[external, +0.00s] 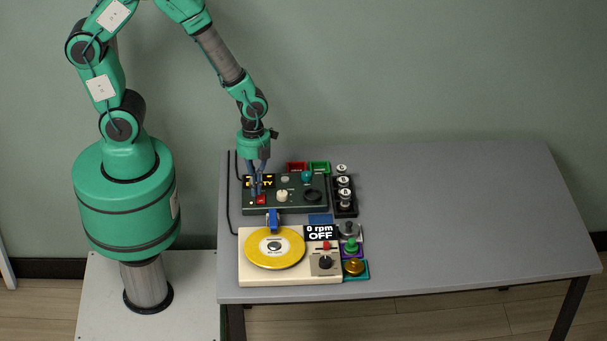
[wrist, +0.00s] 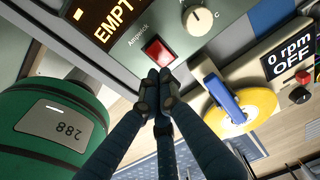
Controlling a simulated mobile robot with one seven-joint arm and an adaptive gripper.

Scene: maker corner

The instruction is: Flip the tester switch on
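The tester (external: 317,208) is a dark green box at the back left of the table, with a knob on top. Its display (wrist: 108,22) reads "EMPT" in the wrist view, cut off at the edge. A red square switch (wrist: 158,52) sits beside the display; it also shows in the external view (external: 261,199). I cannot tell its on or off position. My gripper (wrist: 156,80) points down over the tester, its fingertips together and empty. They appear just beside the red switch in the wrist view; whether they touch it is unclear. In the external view the gripper (external: 257,193) partly covers the display.
In front of the tester stands a cream machine (external: 290,277) with a yellow disc (external: 262,256) and a "0 rpm OFF" sign (external: 320,232). Small red (external: 296,167) and green (external: 319,167) bins stand behind. A black rack (external: 345,211) holds several cylinders. The table's right side is clear.

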